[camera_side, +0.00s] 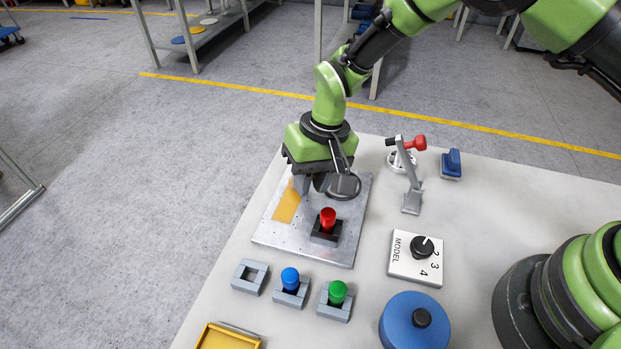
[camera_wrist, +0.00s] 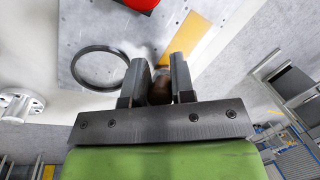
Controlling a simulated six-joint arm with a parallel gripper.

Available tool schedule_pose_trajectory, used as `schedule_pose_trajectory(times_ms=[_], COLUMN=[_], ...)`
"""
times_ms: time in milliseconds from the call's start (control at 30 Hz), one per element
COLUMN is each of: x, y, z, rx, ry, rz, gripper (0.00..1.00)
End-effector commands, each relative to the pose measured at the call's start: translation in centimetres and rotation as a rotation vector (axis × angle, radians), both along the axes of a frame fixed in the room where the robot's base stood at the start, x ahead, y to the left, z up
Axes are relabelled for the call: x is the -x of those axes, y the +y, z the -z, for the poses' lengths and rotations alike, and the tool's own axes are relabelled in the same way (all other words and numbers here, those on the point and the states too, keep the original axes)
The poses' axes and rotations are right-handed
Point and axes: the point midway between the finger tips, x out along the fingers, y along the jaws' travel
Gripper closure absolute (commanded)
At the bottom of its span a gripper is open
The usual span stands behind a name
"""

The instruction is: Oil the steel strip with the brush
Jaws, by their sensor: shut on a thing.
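My gripper (camera_side: 310,186) is low over the far part of the grey metal plate (camera_side: 325,252). In the wrist view, its two fingers (camera_wrist: 161,66) are shut on a brown rounded thing (camera_wrist: 160,90), probably the brush handle. Bristles are not visible. A flat golden-yellow strip (camera_side: 286,205) lies on the plate's left side, just beside the fingers. It also shows in the wrist view (camera_wrist: 197,40). I cannot tell whether this is the steel strip under oil, nor whether the brush touches it.
A dark ring (camera_wrist: 76,76) shows beside the fingers. A red knob in a black holder (camera_side: 327,220) stands on the plate. Blue (camera_side: 290,279) and green (camera_side: 337,292) knobs sit in grey holders in front. A lever clamp (camera_side: 411,180), model dial (camera_side: 416,259) and blue drum (camera_side: 400,325) stand right.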

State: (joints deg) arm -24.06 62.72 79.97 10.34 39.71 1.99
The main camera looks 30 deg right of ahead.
Motion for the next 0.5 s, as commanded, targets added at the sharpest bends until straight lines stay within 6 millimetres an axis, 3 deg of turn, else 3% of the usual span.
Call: schedule_pose_trajectory(times_ms=[500], x=[-1.6], y=[-1.6], z=[0.0], rx=[0.0], ry=[-0.001], rz=[0.0], gripper=[1.0])
